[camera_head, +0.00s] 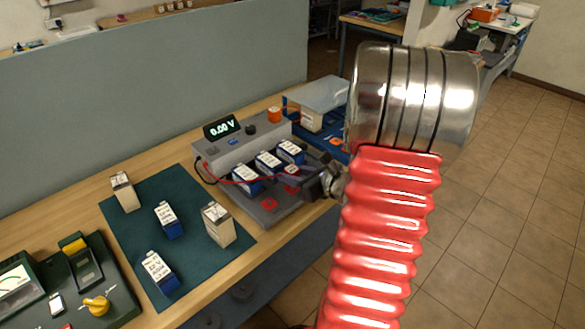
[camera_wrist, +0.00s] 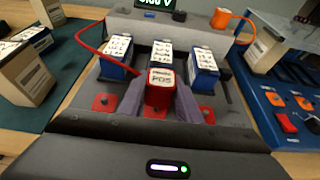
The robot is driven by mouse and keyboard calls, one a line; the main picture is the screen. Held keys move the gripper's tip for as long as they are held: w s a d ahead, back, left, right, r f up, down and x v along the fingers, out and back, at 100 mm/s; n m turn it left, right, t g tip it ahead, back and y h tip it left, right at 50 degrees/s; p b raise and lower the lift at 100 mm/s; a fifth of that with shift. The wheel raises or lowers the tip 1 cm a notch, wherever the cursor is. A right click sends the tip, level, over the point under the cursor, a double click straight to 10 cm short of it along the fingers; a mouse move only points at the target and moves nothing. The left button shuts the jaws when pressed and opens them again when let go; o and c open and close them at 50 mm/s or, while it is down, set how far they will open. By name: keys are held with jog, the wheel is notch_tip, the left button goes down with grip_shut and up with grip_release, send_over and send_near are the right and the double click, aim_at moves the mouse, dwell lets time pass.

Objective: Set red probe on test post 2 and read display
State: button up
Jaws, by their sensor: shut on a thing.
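The red probe (camera_wrist: 160,88), its top marked POS, is held between the fingers of my gripper (camera_wrist: 158,100) in the wrist view. It is upright in front of the middle blue battery on the grey test station (camera_head: 247,151). A red cable (camera_head: 223,181) runs to it. I cannot tell whether the tip touches anything. The display (camera_head: 222,127) reads 0.00 V. In the head view, my gripper (camera_head: 308,182) is at the station's right edge.
Three blue batteries (camera_head: 268,163) stand in a row on the station. An orange cap (camera_head: 274,115) sits behind. A green mat (camera_head: 185,256) with several batteries lies left, and a blue tray (camera_wrist: 268,115) stands right. A grey partition (camera_head: 150,100) backs the bench.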

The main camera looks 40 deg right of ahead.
jog(key=shift+f, duration=1.15)
jog(key=shift+f, duration=0.6)
dwell(0.9)
jog(key=o, duration=0.9)
jog(key=shift+s, duration=0.1)
jog(key=shift+v, duration=5.5)
